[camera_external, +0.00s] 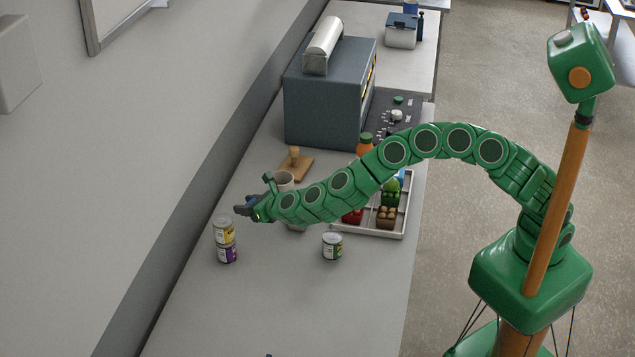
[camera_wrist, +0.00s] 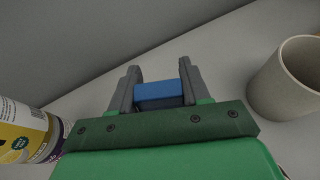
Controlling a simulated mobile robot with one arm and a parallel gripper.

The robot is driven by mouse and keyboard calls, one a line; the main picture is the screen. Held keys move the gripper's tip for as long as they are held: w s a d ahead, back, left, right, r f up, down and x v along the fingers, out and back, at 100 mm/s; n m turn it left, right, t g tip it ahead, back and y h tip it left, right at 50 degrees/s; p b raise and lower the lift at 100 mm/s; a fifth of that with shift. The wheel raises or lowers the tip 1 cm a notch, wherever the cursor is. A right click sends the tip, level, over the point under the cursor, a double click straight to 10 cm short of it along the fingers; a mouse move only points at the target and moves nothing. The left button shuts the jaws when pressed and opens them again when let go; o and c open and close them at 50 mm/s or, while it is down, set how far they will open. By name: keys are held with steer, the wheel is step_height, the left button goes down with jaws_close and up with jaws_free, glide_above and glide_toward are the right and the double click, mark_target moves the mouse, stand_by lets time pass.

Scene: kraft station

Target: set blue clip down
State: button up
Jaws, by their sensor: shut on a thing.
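The blue clip (camera_wrist: 160,93) is between the two grey fingers of my gripper (camera_wrist: 158,88) in the wrist view. My gripper is shut on it. In the external view my gripper (camera_external: 246,207) is over the counter, near the wall side, just above and right of two stacked cans. The clip cannot be made out there. I cannot tell how high the clip is above the counter.
Stacked cans, a yellow-labelled one (camera_external: 224,232) on a purple-labelled one (camera_external: 227,254), stand close by. A pale cup (camera_wrist: 290,80) is right of my gripper in the wrist view. A green-labelled can (camera_external: 332,246) and a divided tray (camera_external: 377,232) are farther right.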

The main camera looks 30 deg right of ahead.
mark_target(245, 224)
steer(key=shift+w+a+f, duration=0.45)
steer(key=shift+a+f, duration=0.05)
steer(key=shift+f, duration=1.8)
steer(key=shift+f, duration=0.1)
steer(key=o, duration=1)
steer(key=shift+v, duration=6)
